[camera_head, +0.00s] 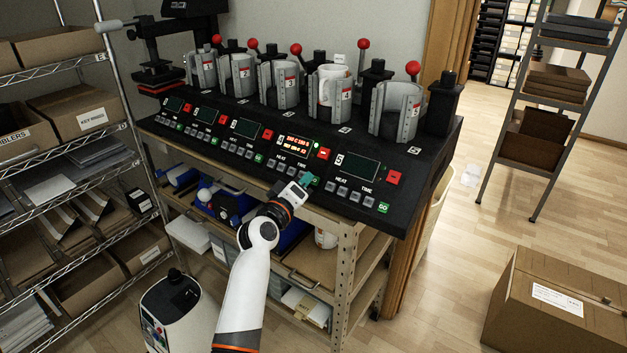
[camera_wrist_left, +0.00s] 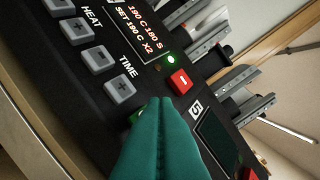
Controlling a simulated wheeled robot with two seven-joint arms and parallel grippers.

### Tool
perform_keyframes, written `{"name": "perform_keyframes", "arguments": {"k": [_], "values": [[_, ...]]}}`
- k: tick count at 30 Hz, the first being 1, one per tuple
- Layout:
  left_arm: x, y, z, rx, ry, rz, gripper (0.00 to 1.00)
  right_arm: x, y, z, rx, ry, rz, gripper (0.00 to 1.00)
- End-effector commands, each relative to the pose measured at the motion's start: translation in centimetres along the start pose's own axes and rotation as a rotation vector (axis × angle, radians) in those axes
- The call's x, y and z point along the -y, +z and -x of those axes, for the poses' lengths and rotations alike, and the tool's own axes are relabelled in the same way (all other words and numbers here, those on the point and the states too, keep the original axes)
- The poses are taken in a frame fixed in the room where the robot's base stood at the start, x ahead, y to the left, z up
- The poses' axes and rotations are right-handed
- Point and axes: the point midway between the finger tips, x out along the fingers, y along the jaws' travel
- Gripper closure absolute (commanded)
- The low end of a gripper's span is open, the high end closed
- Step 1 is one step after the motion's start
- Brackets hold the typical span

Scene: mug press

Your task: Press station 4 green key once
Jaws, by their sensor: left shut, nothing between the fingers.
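The station 4 panel on the black press console (camera_head: 407,190) has a lit display (camera_head: 295,143), with a green light on beside it. In the left wrist view this display (camera_wrist_left: 137,32) reads 190 C, 180 S, SET 190 C and X2. My left gripper (camera_head: 308,178) has teal fingers, shut and empty, at the green key's place right of the TIME keys. In the left wrist view the fingertips (camera_wrist_left: 165,102) hide most of the station 4 green key (camera_wrist_left: 136,116); a sliver shows at their left edge. I cannot tell whether they touch it. My right gripper is not in view.
The station 4 red key (camera_wrist_left: 180,81) is close above the fingertips. Station 5's dark display (camera_head: 357,166) and green GO key (camera_head: 383,207) lie to the right. A white mug (camera_head: 327,88) sits in the station 4 press. Shelves (camera_head: 65,130) stand at left.

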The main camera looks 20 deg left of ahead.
Motion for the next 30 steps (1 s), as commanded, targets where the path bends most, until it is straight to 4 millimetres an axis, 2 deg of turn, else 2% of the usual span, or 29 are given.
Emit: {"name": "perform_keyframes", "arguments": {"k": [21, 30], "values": [[0.01, 0.0, -0.01, 0.0, 0.0, 0.0, 1.0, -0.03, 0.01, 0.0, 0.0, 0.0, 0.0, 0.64], [-0.43, -0.39, -0.53, 0.0, 0.0, -0.001, 1.0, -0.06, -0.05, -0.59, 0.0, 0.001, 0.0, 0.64]]}}
